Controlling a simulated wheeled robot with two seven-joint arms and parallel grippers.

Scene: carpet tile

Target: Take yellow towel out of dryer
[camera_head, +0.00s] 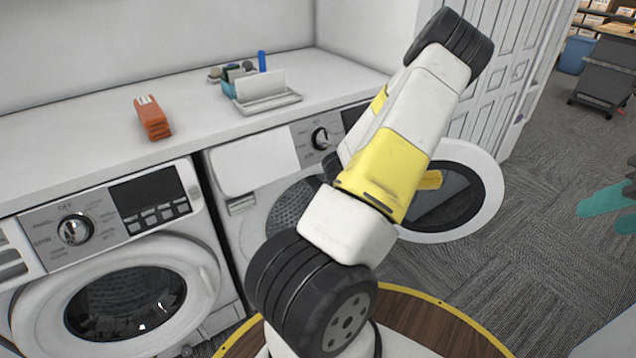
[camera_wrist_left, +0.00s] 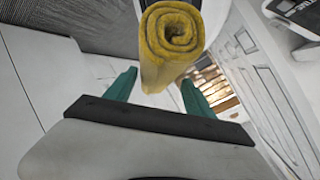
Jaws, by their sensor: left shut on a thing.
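The yellow towel (camera_wrist_left: 171,42) is rolled up, its spiral end facing the left wrist camera. My left gripper (camera_wrist_left: 158,82) is shut on it, with a teal finger on each side. In the head view a small yellow end of the towel (camera_head: 431,180) shows beside my arm, in front of the open door; my arm hides the rest and the left gripper. The dryer (camera_head: 258,161) has its round door (camera_head: 487,186) swung open to the right, and my arm covers part of its opening. My right gripper (camera_head: 599,217) is at the right edge, its teal fingers apart and empty.
A second machine (camera_head: 125,290) with a shut round door stands at the left. The white counter (camera_head: 215,118) above holds an orange stack (camera_head: 152,118) and a white tray (camera_head: 268,103) of small items. Grey carpet (camera_head: 530,235) is clear at the right.

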